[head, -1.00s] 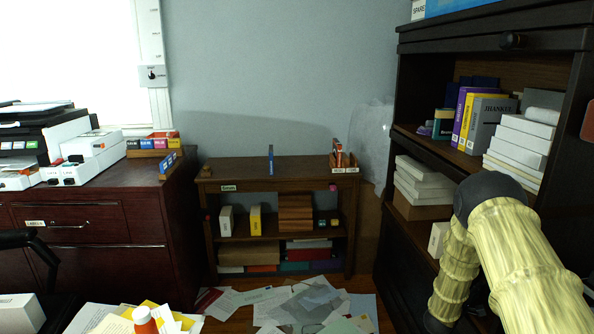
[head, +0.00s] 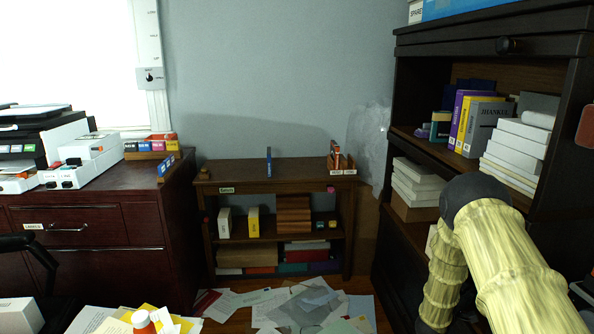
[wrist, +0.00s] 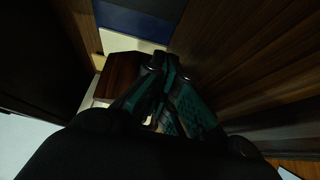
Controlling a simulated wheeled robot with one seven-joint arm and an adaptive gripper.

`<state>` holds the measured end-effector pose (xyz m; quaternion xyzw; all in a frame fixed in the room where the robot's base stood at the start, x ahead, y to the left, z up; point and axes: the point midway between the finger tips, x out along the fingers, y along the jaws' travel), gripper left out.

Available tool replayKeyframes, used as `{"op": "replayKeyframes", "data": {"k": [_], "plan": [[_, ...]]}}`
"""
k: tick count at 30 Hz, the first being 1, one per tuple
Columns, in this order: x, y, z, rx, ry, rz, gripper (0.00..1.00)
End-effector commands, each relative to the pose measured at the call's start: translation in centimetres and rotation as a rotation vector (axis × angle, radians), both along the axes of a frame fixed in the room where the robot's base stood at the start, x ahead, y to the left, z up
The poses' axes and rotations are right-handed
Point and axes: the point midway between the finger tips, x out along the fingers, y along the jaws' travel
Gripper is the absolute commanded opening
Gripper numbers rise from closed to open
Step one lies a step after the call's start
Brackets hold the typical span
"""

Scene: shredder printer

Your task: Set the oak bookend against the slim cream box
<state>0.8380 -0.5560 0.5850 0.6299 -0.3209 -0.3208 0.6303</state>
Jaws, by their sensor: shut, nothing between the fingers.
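My gripper (wrist: 164,70) is shut and empty in the wrist view, its dark and teal fingers meeting near the middle. A reddish-brown wooden block (wrist: 121,74) stands just left of the fingertips; it may be the oak bookend, but the dim light leaves this unsure. Pale cream surfaces (wrist: 122,41) show beyond the block; I cannot tell if they are the slim cream box. In the head view my gripper is hidden, with my arm reaching down at the dark bookcase. A pale box (head: 430,242) there is mostly hidden behind my arm.
The dark bookcase (head: 440,37) holds books and pale boxes (head: 521,143). A wooden wall (wrist: 255,55) runs close on the right in the wrist view. A low shelf (head: 225,178) stands at the back, with papers (head: 300,308) on the floor before it.

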Motion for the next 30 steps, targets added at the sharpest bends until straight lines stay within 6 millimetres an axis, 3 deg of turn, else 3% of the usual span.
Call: {"op": "replayKeyframes", "data": {"k": [30], "plan": [[-0.6,7.7,0.0,0.0,0.0,0.001,0.0]]}}
